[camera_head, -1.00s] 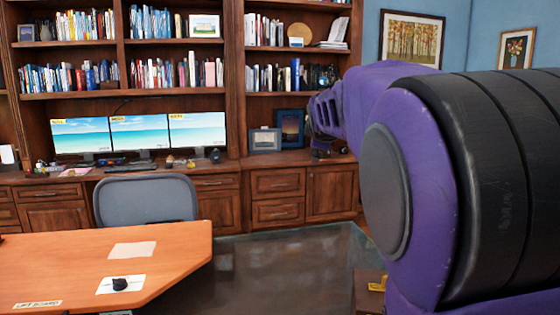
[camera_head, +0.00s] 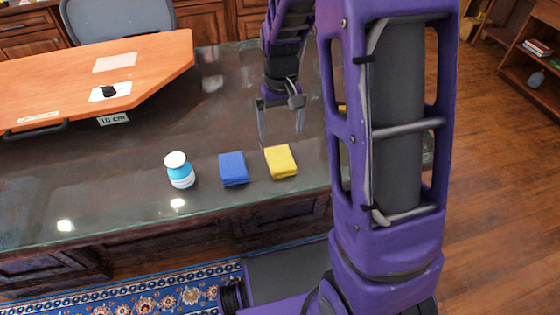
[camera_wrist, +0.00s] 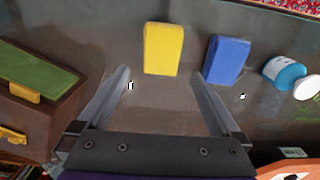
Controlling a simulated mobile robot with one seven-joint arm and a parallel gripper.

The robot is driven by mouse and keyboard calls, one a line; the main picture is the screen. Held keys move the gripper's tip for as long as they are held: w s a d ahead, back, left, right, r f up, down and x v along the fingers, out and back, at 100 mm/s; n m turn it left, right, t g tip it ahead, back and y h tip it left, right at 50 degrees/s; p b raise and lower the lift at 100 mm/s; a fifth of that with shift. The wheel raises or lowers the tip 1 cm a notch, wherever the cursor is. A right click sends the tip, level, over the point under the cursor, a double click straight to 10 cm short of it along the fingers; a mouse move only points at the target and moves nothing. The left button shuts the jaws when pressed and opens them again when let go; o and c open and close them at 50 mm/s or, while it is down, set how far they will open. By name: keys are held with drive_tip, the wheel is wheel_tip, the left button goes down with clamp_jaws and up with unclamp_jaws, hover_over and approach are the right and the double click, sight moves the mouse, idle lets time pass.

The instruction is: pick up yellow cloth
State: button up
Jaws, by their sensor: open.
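The yellow cloth (camera_head: 281,161) lies folded on the dark glossy tabletop near its front edge, to the right of a folded blue cloth (camera_head: 233,168). My gripper (camera_head: 281,136) is open and empty above the table, just behind the yellow cloth in the head view. In the wrist view, the yellow cloth (camera_wrist: 164,49) is beyond the fingertips, between their lines and a little left of the blue cloth (camera_wrist: 227,60). My gripper (camera_wrist: 160,80) touches neither cloth.
A blue and white bottle (camera_head: 180,170) stands left of the blue cloth. An orange board (camera_head: 130,80) covers the table's back left. A wooden box with a green top (camera_wrist: 38,75) and yellow handles stands left in the wrist view. Bare tabletop surrounds the cloths.

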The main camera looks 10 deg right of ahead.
sight(280, 157)
wheel_tip(280, 157, down, 4)
drive_tip(key=shift+s+a+f+b, duration=0.1)
drive_tip(key=shift+f+b, duration=0.3)
drive_tip(key=shift+f, duration=0.95)
drive_tip(key=shift+s+a+f+b, duration=0.1)
drive_tip(key=shift+f+b, duration=0.25)
drive_tip(key=shift+f, duration=1)
drive_tip(key=c, duration=1.3)
wheel_tip(280, 157, up, 10)
drive_tip(key=shift+r+p, duration=0.1)
drive_tip(key=shift+p, duration=0.85)
